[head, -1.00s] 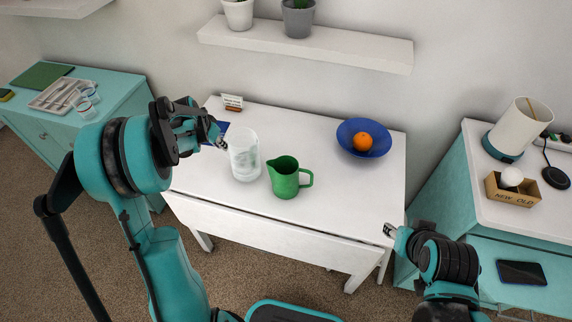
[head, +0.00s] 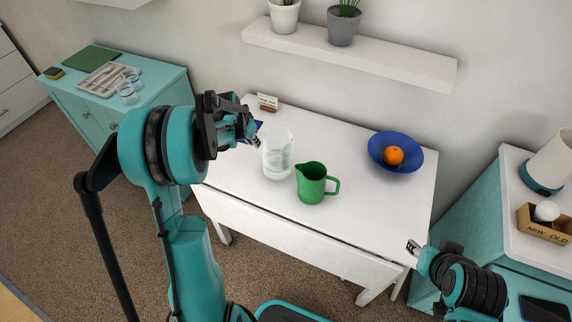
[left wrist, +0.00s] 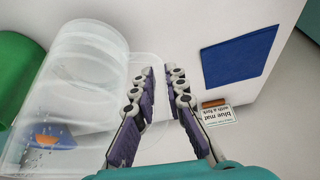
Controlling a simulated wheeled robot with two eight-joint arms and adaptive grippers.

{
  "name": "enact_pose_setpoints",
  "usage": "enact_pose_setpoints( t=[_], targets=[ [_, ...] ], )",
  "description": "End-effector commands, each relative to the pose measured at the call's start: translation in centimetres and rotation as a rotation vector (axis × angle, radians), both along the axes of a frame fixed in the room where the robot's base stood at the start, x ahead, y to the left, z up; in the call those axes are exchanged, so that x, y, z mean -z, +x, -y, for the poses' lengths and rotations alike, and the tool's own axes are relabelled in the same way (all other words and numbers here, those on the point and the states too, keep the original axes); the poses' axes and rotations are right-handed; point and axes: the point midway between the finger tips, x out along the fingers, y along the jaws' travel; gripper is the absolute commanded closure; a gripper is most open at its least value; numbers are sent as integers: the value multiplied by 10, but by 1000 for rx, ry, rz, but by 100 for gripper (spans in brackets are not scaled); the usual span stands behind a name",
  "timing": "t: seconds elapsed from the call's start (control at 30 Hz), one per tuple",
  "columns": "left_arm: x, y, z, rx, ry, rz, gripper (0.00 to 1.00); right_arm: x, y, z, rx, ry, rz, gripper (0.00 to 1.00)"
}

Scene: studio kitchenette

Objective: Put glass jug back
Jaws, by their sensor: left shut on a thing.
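The clear glass jug (head: 278,158) is upright at the left part of the white table (head: 370,205), left of a green pitcher (head: 312,186). It also shows large in the left wrist view (left wrist: 82,85), its handle towards the fingers. My left gripper (head: 254,139) is at the jug's left side, shut on its handle; the fingers show in the left wrist view (left wrist: 172,100). I cannot tell whether the jug's base touches the table. My right gripper (head: 412,247) is empty at the table's front right edge; its finger opening is too small to judge.
A blue bowl (head: 412,143) holds an orange (head: 393,156) at the back right. A wall shelf (head: 350,55) with plants hangs above. The table's middle right is clear.

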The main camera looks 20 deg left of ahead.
Motion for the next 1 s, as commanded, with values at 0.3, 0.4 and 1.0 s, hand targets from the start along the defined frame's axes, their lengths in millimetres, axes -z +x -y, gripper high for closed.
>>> enact_pose_setpoints(
  t=[0.3, 0.4, 1.0],
  targets=[
    [-70, -15, 36, -322, 10, 7, 100, -58, 0, 0, 0, 0, 0, 60],
    [-82, -18, 42, -393, 11, 19, 100, -66, 0, 0, 0, 0, 0, 60],
    [-30, -34, -44, -461, 8, 32, 100, -39, 0, 0, 0, 0, 0, 60]
  ],
)
